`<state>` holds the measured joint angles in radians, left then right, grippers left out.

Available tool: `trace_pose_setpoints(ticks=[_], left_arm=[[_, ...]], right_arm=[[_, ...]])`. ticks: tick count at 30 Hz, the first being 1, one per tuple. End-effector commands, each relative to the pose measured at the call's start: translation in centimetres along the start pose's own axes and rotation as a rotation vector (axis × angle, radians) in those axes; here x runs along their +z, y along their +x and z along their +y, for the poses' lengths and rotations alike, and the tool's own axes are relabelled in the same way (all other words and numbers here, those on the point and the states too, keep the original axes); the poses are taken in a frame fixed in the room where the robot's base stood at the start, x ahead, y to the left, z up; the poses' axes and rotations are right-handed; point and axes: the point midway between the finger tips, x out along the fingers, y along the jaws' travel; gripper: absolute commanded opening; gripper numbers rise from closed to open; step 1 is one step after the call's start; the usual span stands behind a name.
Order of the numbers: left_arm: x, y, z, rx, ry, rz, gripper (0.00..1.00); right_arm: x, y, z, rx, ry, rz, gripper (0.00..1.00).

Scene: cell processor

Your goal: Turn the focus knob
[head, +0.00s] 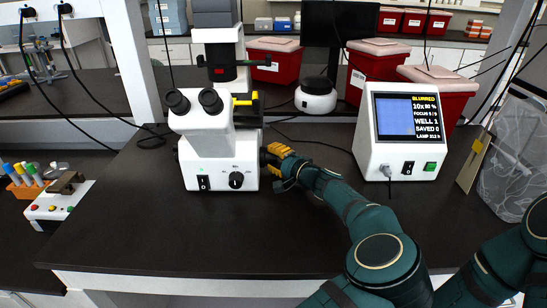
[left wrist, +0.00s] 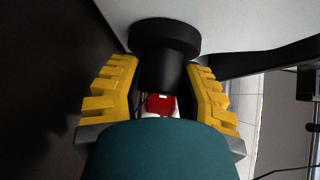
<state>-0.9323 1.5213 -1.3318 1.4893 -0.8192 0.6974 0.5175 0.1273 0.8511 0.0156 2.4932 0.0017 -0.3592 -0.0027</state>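The white microscope (head: 210,150) stands on the dark bench with black eyepieces and a small black front dial (head: 236,180). My left gripper (head: 272,157), with yellow fingers, is at the lower right side of its base. In the left wrist view the black focus knob (left wrist: 165,40) has a wide disc and a narrower barrel. In the head view the gripper mostly hides the knob. The screen box (head: 403,125) reads "BLURRED". My right gripper is out of view.
Red bins (head: 372,72) and a white round device with a black top (head: 316,95) stand behind. A tube rack (head: 25,185) and a small white device (head: 58,200) are at the left. The bench front is clear. Cables lie behind the microscope.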

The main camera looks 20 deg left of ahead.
Motion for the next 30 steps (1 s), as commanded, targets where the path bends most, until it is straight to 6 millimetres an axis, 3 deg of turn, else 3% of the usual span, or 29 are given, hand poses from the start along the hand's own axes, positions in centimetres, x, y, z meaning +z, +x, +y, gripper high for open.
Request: trace_pose_setpoints(ticks=[8,14,26,30], left_arm=[[0.0,0.1,-0.1,0.004,0.004,-0.001,0.0],[0.1,0.1,-0.4,0.045,0.041,-0.001,0.0],[0.1,0.1,-0.8,0.263,0.255,-0.001,0.0],[0.1,0.2,-0.7,0.351,0.342,-0.002,0.0]], right_arm=[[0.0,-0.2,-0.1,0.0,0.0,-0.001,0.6],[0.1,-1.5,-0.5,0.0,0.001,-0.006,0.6],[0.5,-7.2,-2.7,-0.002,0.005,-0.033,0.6],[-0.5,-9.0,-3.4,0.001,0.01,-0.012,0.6]])
